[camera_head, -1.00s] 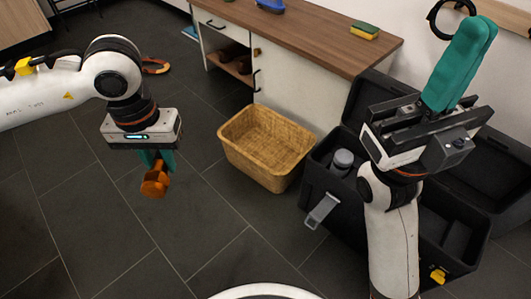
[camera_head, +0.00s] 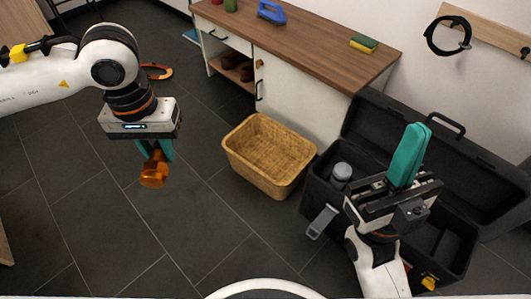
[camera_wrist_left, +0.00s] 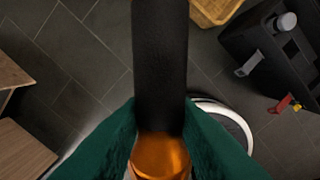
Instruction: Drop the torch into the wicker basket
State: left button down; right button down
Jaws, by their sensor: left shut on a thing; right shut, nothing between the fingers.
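The torch (camera_head: 154,170) hangs in my left gripper (camera_head: 157,152), its orange part showing below the teal fingers. In the left wrist view its orange part (camera_wrist_left: 162,155) sits between the fingers, with a dark tube (camera_wrist_left: 160,70) running up from it. The wicker basket (camera_head: 255,172) stands on the floor to the right of my left gripper, apart from it. Its inside looks empty. A corner of the basket (camera_wrist_left: 215,8) shows at the top of the left wrist view. My right gripper (camera_head: 410,150) is shut and empty, fingers up, over the black toolbox.
The open black toolbox (camera_head: 318,195) stands right of the basket, with a grey-capped item (camera_head: 341,172) in it. A wood-topped cabinet (camera_head: 310,45) stands behind the basket. Dark tiled floor (camera_head: 205,215) is clear between my left gripper and the basket.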

aim_at(264, 160)
jog(key=i+j+z, duration=0.55)
jog(key=i+j, duration=0.15)
jog(key=z, duration=0.7)
